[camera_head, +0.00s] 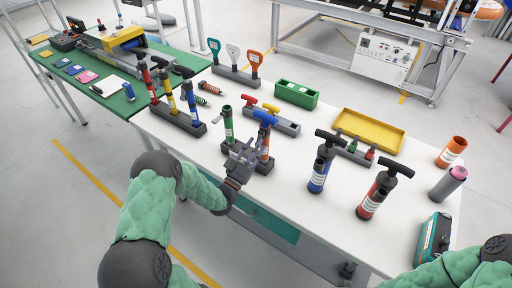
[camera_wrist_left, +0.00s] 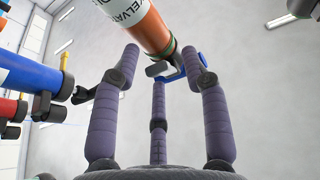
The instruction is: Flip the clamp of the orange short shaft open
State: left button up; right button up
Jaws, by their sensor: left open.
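The orange short shaft (camera_head: 265,149) stands upright in a grey holder, beside a green shaft (camera_head: 228,124). Its blue clamp (camera_head: 265,117) is at the top. My left gripper (camera_head: 243,155) is open in front of the orange shaft and partly hides it. In the left wrist view the orange shaft (camera_wrist_left: 140,27) with its white label shows at the top, and the blue clamp (camera_wrist_left: 188,64) lies near the tips of the open purple fingers (camera_wrist_left: 160,75). I cannot tell whether a finger touches the clamp. A dark part at the table's front edge looks like my right gripper (camera_head: 348,270), mostly hidden.
A holder with red, yellow and blue shafts (camera_head: 190,100) stands to the left. Blue (camera_head: 320,172) and red (camera_head: 375,196) pumps stand to the right. Behind are a green bin (camera_head: 297,94) and yellow tray (camera_head: 368,130). The white table (camera_head: 300,215) is clear between the gripper and pumps.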

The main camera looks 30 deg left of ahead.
pick_arm(q)
jog(key=shift+w, duration=0.1)
grip_shut()
notch_tip(320, 180, up, 6)
jog(key=s+g+p, duration=0.2)
jog(key=g+p, duration=1.2)
jog(key=p, duration=0.6)
jog(key=shift+f+y+p, duration=0.2)
jog(key=shift+y+p, duration=0.1)
jog(key=shift+y, duration=0.1)
jog(key=shift+s+f, duration=0.1)
jog(key=shift+s, duration=0.05)
grip_release()
